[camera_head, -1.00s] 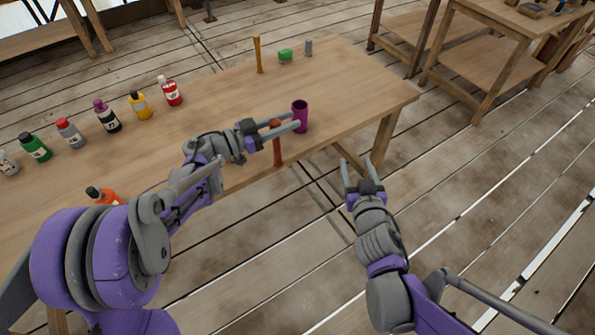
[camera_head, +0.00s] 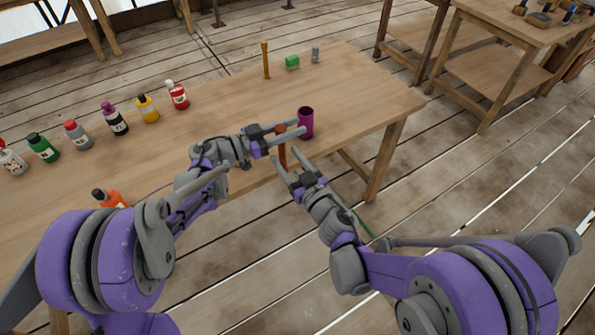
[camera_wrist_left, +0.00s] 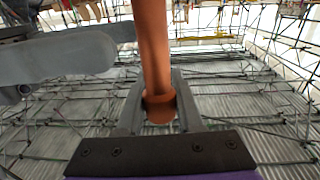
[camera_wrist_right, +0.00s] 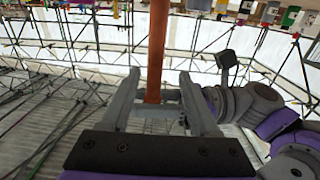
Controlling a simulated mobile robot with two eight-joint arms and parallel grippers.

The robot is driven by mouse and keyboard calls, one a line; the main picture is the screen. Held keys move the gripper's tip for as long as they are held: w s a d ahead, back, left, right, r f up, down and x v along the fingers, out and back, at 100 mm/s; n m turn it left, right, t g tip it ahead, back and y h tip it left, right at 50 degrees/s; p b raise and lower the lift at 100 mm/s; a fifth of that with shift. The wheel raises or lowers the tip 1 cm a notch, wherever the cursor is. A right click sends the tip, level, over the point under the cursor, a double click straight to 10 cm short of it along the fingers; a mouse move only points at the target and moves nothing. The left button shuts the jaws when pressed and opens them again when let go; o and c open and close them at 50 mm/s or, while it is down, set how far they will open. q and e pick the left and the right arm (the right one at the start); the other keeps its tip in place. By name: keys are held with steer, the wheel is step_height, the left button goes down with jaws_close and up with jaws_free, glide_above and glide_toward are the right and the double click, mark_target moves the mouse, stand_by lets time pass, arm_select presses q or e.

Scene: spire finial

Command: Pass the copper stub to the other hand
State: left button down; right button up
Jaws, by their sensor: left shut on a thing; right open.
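The copper stub (camera_head: 282,152) is a thin copper-brown rod, held roughly upright near the table's front edge. My left gripper (camera_head: 282,133) is shut on it near its upper end. In the left wrist view the stub (camera_wrist_left: 155,50) runs between the left fingers. My right gripper (camera_head: 287,160) is open just below the left one, with the stub's lower part at or between its fingertips. In the right wrist view the stub (camera_wrist_right: 156,55) stands between the open fingers, with gaps at both sides. Whether it touches the right gripper I cannot tell.
A purple cup (camera_head: 306,123) stands on the table (camera_head: 225,95) close behind the grippers. Several paint bottles line the left side, with an orange one (camera_head: 108,198) near the front. A yellow post (camera_head: 266,60), a green block (camera_head: 292,62) and a grey piece (camera_head: 315,55) stand at the back.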

mark_target(280, 150)
steer(key=shift+x, duration=2.35)
steer(key=shift+s+a, duration=0.1)
jaws_close()
arm_select(q)
steer(key=shift+c, duration=2.3)
jaws_free()
